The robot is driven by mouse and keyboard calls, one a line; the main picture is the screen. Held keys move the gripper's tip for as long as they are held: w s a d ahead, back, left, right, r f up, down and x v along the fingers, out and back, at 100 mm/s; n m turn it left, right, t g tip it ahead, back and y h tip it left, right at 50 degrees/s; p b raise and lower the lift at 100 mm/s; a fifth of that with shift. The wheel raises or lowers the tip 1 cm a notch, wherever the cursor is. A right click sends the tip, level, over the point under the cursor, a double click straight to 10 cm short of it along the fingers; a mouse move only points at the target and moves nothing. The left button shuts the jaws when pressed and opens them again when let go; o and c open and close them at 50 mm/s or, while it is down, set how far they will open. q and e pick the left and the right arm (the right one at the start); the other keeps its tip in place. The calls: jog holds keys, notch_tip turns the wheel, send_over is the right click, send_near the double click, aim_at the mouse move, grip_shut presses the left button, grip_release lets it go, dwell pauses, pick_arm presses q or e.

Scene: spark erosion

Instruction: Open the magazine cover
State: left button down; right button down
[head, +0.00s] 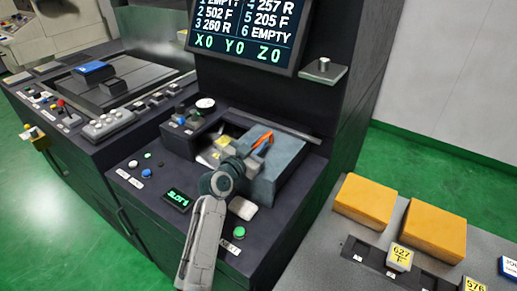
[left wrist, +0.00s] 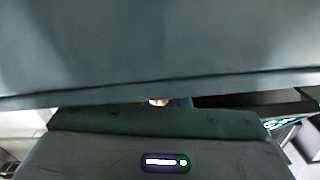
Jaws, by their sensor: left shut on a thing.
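The magazine cover (head: 285,160) is a blue-grey box-like lid on the dark machine's front deck, in the middle of the head view. An orange bar, seemingly its handle (head: 265,138), shows at its upper left side. My left gripper (head: 249,149) is at this bar and shut on it; the fingers partly hide the contact. In the left wrist view a large grey-green surface, seemingly the cover (left wrist: 160,45), fills the top, very close. I cannot tell how far the cover is raised. My right gripper is not in view.
A screen (head: 242,35) stands above the deck. At right, a grey table (head: 345,225) holds two orange blocks (head: 365,200) and labelled holders (head: 400,257). Green floor lies between.

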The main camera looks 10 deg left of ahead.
pick_arm(q)
jog(key=shift+s+d, duration=0.1)
jog(key=shift+d, duration=0.1)
jog(key=c, duration=1.5)
grip_release()
jog(key=shift+o, duration=0.2)
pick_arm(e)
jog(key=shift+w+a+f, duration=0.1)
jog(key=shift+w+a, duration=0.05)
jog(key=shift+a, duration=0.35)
pick_arm(q)
jog(key=shift+a, duration=0.1)
